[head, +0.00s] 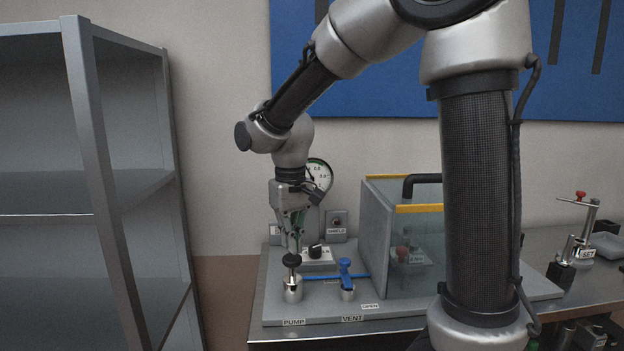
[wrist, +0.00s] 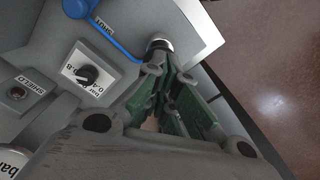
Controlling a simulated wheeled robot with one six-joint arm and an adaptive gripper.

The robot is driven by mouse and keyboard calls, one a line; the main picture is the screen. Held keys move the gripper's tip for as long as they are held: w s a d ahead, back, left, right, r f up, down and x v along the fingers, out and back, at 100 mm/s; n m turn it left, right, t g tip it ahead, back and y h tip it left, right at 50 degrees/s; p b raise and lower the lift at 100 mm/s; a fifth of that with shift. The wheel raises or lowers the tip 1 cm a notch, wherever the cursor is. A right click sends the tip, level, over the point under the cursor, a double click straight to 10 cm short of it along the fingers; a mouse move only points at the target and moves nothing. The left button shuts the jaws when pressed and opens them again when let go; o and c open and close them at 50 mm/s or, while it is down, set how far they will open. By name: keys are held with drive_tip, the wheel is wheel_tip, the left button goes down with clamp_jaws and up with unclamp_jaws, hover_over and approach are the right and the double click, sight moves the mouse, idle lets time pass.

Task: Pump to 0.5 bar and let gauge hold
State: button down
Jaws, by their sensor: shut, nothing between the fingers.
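My gripper (head: 292,248) is shut and empty, pointing down just over the black knob (head: 291,260) of the pump (head: 293,289). Whether the fingertips touch the knob I cannot tell. In the wrist view the fingers (wrist: 165,82) cover part of the pump, whose metal top (wrist: 160,43) shows beyond them. The round white gauge (head: 321,174) stands behind my wrist and is partly hidden; its needle cannot be read. The blue vent handle (head: 345,267) stands right of the pump, near labels reading OPEN (head: 370,306) and SHUT (wrist: 103,27).
A black selector knob (wrist: 88,74) and a SHIELD button (wrist: 17,93) sit behind the pump. A clear-fronted, yellow-edged enclosure (head: 376,230) stands to the right. A grey shelf (head: 88,190) rises at the left. A small stand (head: 585,240) is at the far right.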

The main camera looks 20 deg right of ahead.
sight(292, 257)
idle(0.5)
drive_tip(key=shift+f, duration=2.4)
drive_tip(key=shift+r, duration=2.4)
drive_tip(key=shift+s+f, duration=0.15)
drive_tip(key=s+d+r+m+t, duration=0.1)
drive_tip(key=s+d+r+t, duration=0.1)
drive_tip(key=s+d, duration=0.5)
drive_tip(key=s+d+r+m+t, duration=0.1)
drive_tip(key=s+d+r, duration=0.3)
drive_tip(key=s+d, duration=0.4)
drive_tip(key=shift+s+r+t, duration=0.3)
drive_tip(key=shift+s+t, duration=0.4)
drive_tip(key=shift+s, duration=1.15)
